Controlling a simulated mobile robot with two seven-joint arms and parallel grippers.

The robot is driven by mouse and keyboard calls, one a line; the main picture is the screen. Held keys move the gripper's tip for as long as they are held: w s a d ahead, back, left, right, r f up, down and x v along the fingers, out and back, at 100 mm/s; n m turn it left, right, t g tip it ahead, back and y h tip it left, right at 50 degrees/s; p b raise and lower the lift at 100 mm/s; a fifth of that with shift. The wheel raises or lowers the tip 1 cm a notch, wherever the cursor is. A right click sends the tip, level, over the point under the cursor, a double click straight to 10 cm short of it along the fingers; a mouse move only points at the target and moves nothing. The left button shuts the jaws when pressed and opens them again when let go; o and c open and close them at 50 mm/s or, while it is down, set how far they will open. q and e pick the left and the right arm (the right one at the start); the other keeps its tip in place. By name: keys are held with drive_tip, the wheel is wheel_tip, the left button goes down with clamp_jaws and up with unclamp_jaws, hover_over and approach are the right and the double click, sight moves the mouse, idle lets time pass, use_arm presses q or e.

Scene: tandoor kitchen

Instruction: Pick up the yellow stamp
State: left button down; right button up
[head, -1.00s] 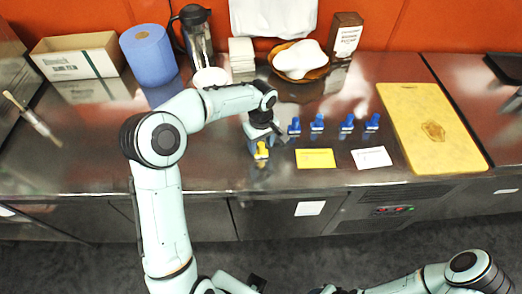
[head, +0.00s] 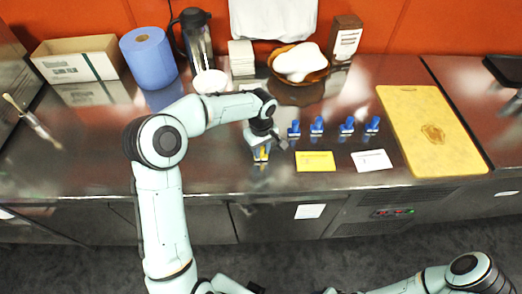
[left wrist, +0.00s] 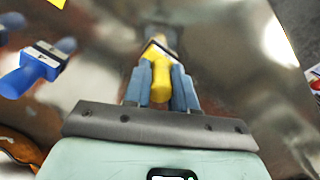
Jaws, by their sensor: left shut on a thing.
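The yellow stamp (left wrist: 161,80) stands between the two blue-grey fingers of my left gripper (left wrist: 161,88) in the left wrist view. The fingers are shut on its yellow handle from both sides. In the head view the stamp (head: 262,154) is mostly hidden under my left gripper (head: 260,152), near the counter's front edge. I cannot tell whether its base touches the steel counter. My right arm shows at the lower right of the head view, but its gripper cannot be made out.
Several blue stamps (head: 317,126) stand in a row to the right. A yellow card (head: 315,161) and a white card (head: 371,160) lie in front of them. A yellow cutting board (head: 432,130) lies farther right. The counter (head: 90,150) left of my arm is mostly clear.

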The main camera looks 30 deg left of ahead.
use_arm(q)
wheel_tip(320, 180, up, 20)
drive_tip(key=p, duration=0.2)
use_arm(e)
drive_tip(key=w+r, duration=0.3)
drive_tip(key=shift+w+r, duration=0.1)
drive_tip(key=shift+w, duration=0.05)
use_arm(q)
drive_tip(key=c, duration=1.9)
unclamp_jaws()
drive_tip(key=shift+f, duration=0.15)
drive_tip(key=shift+o, duration=1.2)
drive_tip(key=shift+c, duration=0.5)
